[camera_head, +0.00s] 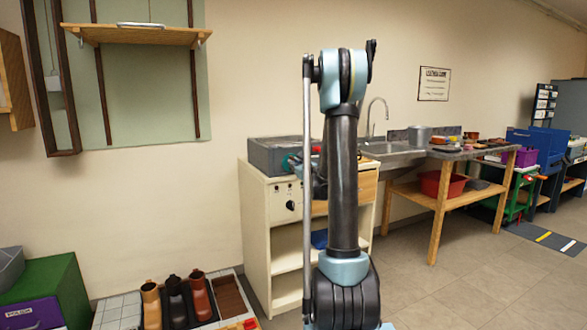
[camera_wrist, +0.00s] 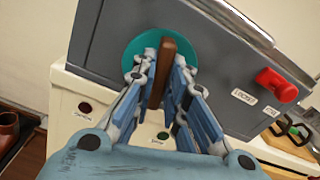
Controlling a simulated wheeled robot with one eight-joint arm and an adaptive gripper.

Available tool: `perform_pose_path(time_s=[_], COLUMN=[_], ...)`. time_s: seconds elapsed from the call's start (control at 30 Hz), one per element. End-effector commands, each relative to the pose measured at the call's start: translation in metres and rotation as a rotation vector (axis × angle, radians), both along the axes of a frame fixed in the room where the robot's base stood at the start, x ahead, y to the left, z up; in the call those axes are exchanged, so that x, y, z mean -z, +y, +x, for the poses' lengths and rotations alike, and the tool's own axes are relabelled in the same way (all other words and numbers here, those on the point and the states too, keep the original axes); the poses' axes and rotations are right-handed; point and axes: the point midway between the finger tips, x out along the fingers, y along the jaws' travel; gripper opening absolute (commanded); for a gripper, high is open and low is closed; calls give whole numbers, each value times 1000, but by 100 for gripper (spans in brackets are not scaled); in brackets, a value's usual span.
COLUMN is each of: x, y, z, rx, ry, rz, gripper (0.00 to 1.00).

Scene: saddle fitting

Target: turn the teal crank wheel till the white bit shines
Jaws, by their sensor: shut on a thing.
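The teal crank wheel (camera_wrist: 138,48) is on the front of a grey box (camera_wrist: 222,65) in the wrist view. A brown bar-shaped handle (camera_wrist: 167,58) crosses the wheel's face, slightly tilted. My gripper (camera_wrist: 160,80) is shut on this handle, with a finger on each side, and hides the wheel's lower part. In the head view a bit of teal wheel (camera_head: 286,162) shows left of my arm, and my arm hides the gripper. On the cream panel below are a dark red round spot (camera_wrist: 85,107) and a green one (camera_wrist: 162,135). I cannot make out a shining white bit.
A red knob (camera_wrist: 277,85) with small labels sits on the box, right of the wheel. The box stands on a cream cabinet (camera_head: 255,215) with a black knob (camera_head: 290,205). A sink bench (camera_head: 440,152) adjoins on the right. Boots (camera_head: 175,298) stand at lower left.

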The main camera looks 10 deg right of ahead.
Motion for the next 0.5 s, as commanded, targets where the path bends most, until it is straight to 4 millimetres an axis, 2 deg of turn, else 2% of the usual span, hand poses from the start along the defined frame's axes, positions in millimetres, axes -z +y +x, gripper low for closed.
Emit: perform_pose_path(time_s=[0.27,0.5], x=[0,1], y=[1,1], z=[-1,-1], rx=[-4,-4], ry=[-25,-79], rz=[-77,-246], gripper=[0,0])
